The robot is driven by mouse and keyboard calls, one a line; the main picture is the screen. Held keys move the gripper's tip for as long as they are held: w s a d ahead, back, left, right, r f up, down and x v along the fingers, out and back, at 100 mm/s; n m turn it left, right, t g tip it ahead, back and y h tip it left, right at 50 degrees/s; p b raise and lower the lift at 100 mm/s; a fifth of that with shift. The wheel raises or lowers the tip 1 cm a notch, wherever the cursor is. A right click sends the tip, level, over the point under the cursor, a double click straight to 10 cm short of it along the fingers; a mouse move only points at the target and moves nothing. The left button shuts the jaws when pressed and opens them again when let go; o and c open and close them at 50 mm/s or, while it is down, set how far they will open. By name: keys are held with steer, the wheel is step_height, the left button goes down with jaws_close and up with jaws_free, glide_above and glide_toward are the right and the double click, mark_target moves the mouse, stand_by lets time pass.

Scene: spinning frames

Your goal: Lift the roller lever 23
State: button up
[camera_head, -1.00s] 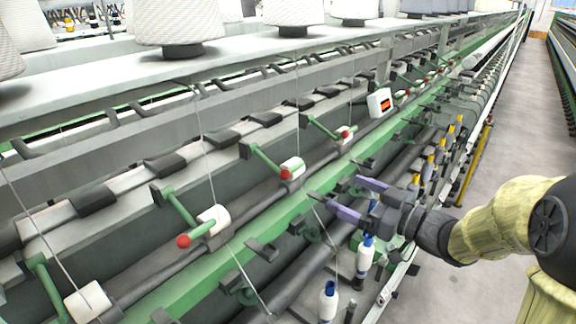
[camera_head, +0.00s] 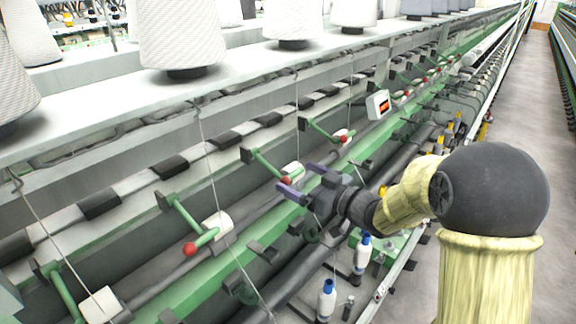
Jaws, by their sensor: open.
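Several roller levers stand in a row along the machine, each a green arm with a white roller and most with a red ball tip. I cannot read any numbers, so I cannot tell which one is 23. My gripper (camera_head: 306,185) is open, its two purple fingers pointing left. It is close to the lever (camera_head: 267,165) whose red tip (camera_head: 286,181) shows just left of the fingers. That lever's white roller is partly hidden behind the fingers. Another lever (camera_head: 205,236) is nearer at left, and one more (camera_head: 322,130) is farther back. I see nothing held.
Large white yarn cones (camera_head: 180,35) stand on the shelf above. Bobbins with blue tops (camera_head: 326,300) stand below my arm. Thin threads hang across the frame. The floor aisle at right is clear.

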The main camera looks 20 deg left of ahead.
steer(key=p+x, duration=0.1)
steer(key=x, duration=0.3)
steer(key=shift+a, duration=0.2)
steer(key=c, duration=1.4)
steer(key=shift+o, duration=0.2)
steer(key=shift+r, duration=0.1)
